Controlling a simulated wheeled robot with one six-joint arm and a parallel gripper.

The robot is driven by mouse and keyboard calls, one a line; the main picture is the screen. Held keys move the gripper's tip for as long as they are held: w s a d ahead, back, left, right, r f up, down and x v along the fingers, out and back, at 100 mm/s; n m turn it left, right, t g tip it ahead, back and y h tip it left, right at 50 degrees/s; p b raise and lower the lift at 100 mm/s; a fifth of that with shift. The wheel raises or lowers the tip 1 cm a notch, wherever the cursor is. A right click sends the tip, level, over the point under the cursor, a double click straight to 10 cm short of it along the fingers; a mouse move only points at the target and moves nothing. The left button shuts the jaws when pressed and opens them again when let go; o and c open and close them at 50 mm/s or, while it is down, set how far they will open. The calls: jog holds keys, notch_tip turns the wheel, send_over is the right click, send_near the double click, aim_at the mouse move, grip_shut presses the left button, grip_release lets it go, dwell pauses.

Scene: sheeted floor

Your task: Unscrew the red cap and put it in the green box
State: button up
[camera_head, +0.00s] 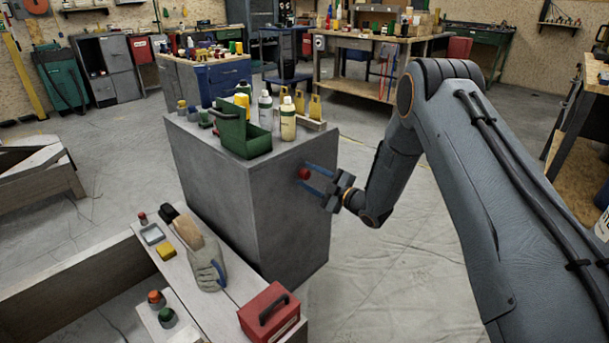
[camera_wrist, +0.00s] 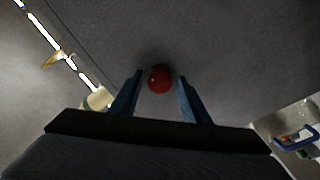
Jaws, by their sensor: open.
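The red cap (camera_head: 304,173) is a small round knob on the side face of the grey cabinet (camera_head: 270,220). In the wrist view the cap (camera_wrist: 159,79) sits between and just beyond the tips of two blue fingers. My gripper (camera_head: 312,179) is open, with its fingers pointing at the cabinet face around the cap. It also shows open in the wrist view (camera_wrist: 159,80). I cannot tell whether either finger touches the cap. The green box (camera_head: 241,132) stands open-topped on top of the cabinet, near its front edge; its inside is mostly hidden.
Bottles (camera_head: 288,118) and other small items stand beside the green box on the cabinet top. A low bench in front holds a red toolbox (camera_head: 272,312), a glove-like item (camera_head: 205,255) and small caps. Floor to the right of the cabinet is clear.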

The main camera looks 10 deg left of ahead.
jog(key=m, duration=0.8)
jog(key=shift+m+p, duration=0.3)
jog(key=shift+m, duration=0.1)
jog(key=m, duration=0.3)
jog(key=shift+m, duration=0.4)
jog(key=m, duration=0.3)
jog(key=shift+m, duration=0.3)
jog(key=c, duration=1)
grip_shut()
jog(key=n, duration=1.4)
jog(key=shift+o, duration=2.2)
grip_release()
jog(key=shift+n, duration=0.3)
grip_shut()
